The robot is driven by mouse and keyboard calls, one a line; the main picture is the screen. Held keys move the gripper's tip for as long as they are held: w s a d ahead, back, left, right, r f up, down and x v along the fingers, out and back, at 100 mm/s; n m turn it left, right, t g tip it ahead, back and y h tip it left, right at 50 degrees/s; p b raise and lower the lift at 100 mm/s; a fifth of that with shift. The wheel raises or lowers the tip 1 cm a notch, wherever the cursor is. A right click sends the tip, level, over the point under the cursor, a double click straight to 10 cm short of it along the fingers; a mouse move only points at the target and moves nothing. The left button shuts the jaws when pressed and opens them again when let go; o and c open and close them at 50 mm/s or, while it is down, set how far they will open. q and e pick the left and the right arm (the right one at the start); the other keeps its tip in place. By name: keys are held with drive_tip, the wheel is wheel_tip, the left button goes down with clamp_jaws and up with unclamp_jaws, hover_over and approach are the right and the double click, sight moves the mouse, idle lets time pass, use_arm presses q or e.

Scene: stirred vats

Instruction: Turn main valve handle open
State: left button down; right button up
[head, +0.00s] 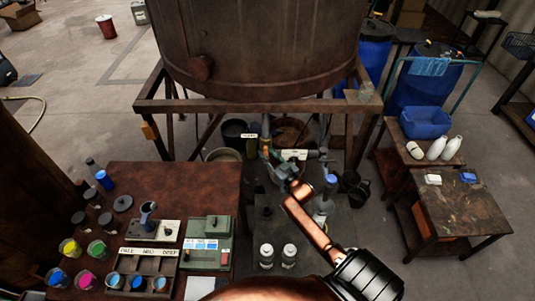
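The valve and pipe assembly (266,142) hangs below the large brown vat (255,45), near the middle of the head view. A small pale label (293,155) is beside it, too small to read surely. The main valve handle cannot be told clearly from the pipes and my gripper. My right arm reaches up from the lower right, and its gripper (279,167) is at the valve assembly, overlapping it in the picture. The fingers are small and dark there, so I cannot tell whether they touch or grip the handle. My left gripper is out of view.
The vat stands in a rusty frame (250,105), whose legs flank the valve. Buckets (234,133) sit beneath. A red-brown bench (150,190) with paint cups is at left. White bottles (267,256) stand on a grey bench (330,225). A cart (455,210) is at right.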

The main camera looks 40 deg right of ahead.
drive_tip(key=o, duration=0.3)
drive_tip(key=shift+s, duration=0.1)
drive_tip(key=s, duration=0.4)
drive_tip(key=s+a, duration=0.1)
drive_tip(key=s, duration=0.6)
drive_tip(key=shift+s+a+r, duration=0.15)
drive_tip(key=shift+s+r, duration=0.15)
drive_tip(key=shift+s, duration=0.05)
